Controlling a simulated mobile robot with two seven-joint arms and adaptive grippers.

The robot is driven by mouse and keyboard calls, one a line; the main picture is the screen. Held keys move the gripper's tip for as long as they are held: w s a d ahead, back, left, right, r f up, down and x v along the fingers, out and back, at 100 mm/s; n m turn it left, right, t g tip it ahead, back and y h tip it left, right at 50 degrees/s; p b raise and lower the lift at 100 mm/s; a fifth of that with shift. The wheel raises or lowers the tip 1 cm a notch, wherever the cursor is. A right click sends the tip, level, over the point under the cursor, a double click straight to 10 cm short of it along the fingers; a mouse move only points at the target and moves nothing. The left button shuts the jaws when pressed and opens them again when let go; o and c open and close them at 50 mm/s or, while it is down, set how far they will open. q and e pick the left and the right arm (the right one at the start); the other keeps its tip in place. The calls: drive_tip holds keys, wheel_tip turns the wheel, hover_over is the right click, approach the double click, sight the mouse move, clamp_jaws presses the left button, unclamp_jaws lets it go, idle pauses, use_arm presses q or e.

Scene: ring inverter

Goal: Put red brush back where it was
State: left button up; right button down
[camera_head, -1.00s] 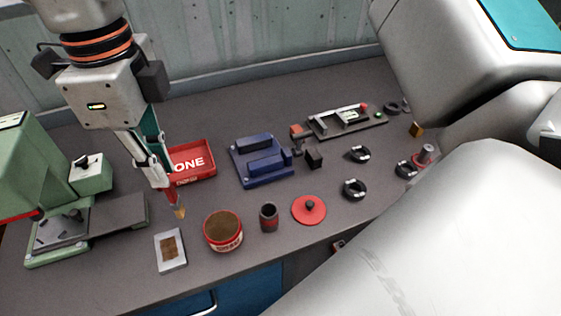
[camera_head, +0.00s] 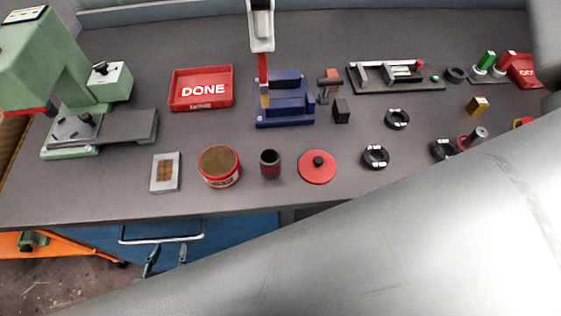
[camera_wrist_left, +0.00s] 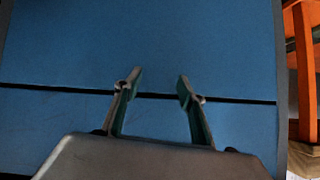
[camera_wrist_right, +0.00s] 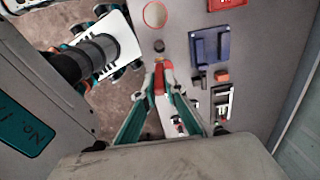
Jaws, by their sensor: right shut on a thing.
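The red brush (camera_head: 263,68) hangs upright, bristles down, from my right gripper (camera_head: 262,50), which is shut on its handle. In the head view its bristles overlap the blue fixture (camera_head: 285,100); I cannot tell the height gap. The brush (camera_wrist_right: 159,78) also shows between the fingertips in the right wrist view. A small dark cup with a red band (camera_head: 270,163) stands empty, nearer the front edge than the brush. An open red tin with brown contents (camera_head: 220,167) is left of it. My left gripper (camera_head: 165,260) is open and empty before the blue cabinet (camera_wrist_left: 150,45).
A red lid (camera_head: 317,167) lies right of the cup. A grey plate with a brown patch (camera_head: 165,172) lies left of the tin. The red DONE tray (camera_head: 201,104) and green press (camera_head: 62,70) stand left. Black rings (camera_head: 376,156) lie right. My arm hides the lower right.

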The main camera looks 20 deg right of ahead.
sight(267, 104)
drive_tip(key=shift+d+f, duration=0.1)
drive_tip(key=shift+f, duration=0.2)
wheel_tip(267, 104, down, 14)
drive_tip(key=shift+f+b, duration=0.25)
drive_tip(key=shift+b, duration=0.4)
drive_tip(key=shift+f, duration=2.5)
drive_tip(key=c, duration=2.5)
unclamp_jaws()
drive_tip(key=shift+f, duration=0.15)
drive_tip(key=o, duration=0.4)
